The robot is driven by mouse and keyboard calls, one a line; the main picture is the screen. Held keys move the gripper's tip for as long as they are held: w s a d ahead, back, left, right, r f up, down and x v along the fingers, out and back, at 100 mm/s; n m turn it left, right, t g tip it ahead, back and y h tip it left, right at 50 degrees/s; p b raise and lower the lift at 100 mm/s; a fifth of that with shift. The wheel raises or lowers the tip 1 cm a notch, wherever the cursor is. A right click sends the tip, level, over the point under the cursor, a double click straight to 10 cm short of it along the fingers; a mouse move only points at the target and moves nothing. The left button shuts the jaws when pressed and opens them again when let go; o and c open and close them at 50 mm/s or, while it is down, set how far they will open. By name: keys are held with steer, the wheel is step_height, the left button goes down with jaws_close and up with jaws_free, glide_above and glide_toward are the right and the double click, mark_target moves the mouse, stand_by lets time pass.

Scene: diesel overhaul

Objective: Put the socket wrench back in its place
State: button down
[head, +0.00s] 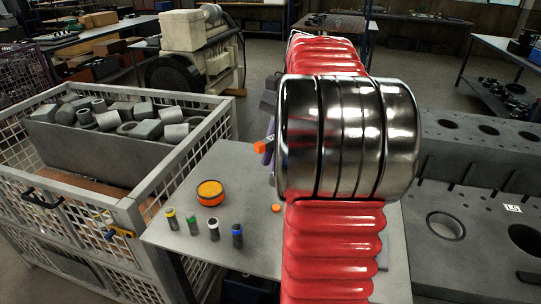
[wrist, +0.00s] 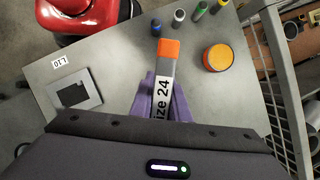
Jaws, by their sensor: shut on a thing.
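My gripper (wrist: 164,88) has purple fingers shut on a grey bar with an orange end, marked "ize 24" in the part that shows; I take it for the socket wrench (wrist: 165,68). It is held over the grey table (wrist: 110,47). In the head view my own red and chrome arm hides most of the gripper; only the orange end of the wrench (head: 260,147) and a bit of purple finger show. A grey plate with a dark square recess (wrist: 74,92) lies on the table, left of the wrench in the wrist view.
A small label (wrist: 59,61) sits near the plate. An orange-topped round tin (head: 210,192) and several small capped bottles (head: 192,225) stand on the table. A mesh crate (head: 128,212) of metal parts is at left. A grey engine block (head: 470,215) is at right.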

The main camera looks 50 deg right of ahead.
mark_target(273, 183)
steer(key=shift+s+f, duration=0.15)
steer(key=shift+f, duration=3.65)
steer(key=shift+f, duration=0.25)
steer(key=shift+f, duration=0.9)
steer(key=c, duration=1.6)
jaws_free()
steer(key=shift+o, duration=0.2)
steer(key=o, duration=0.5)
